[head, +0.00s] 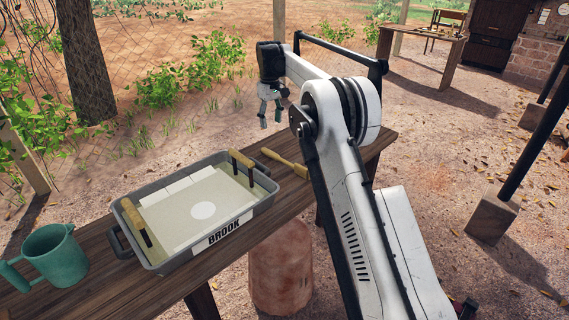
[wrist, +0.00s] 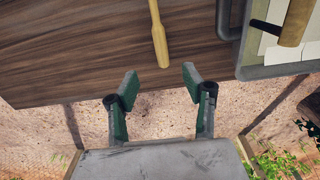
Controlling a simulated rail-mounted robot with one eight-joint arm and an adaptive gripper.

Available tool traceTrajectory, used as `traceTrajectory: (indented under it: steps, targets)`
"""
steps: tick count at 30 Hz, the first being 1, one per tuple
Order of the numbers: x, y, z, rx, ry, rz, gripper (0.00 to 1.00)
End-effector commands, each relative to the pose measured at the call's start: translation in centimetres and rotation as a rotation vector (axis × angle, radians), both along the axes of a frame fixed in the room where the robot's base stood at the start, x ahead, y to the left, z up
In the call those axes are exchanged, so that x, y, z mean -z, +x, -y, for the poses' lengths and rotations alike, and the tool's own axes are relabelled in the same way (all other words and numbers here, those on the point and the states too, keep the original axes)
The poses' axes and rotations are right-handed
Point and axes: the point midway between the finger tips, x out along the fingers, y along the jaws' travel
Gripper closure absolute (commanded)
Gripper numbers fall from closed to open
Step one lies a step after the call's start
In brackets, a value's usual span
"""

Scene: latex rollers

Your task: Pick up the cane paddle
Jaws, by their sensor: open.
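The cane paddle (head: 285,163) is a slim tan wooden piece lying on the brown plank table, just right of the grey tray. In the wrist view the paddle (wrist: 158,35) runs down from the top edge, and its lower end lies above the gap between my fingertips. My gripper (head: 270,117) hangs above and behind the table's far edge, apart from the paddle. In the wrist view my gripper (wrist: 160,77) has its two green fingers spread with nothing between them. The paddle's upper end is cut off in the wrist view.
A green mug (head: 58,258) stands at the table's left. Bare tabletop (wrist: 70,55) lies left of the paddle.

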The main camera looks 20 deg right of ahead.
Motion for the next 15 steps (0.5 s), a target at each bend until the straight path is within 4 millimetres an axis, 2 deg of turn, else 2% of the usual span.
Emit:
traceTrajectory:
  steps: [8,15]
  targets:
    - [3.0,0.5,0.0,-0.010,0.000,-0.011,0.55]
    - [7.3,0.4,0.0,-0.009,0.000,-0.010,0.55]
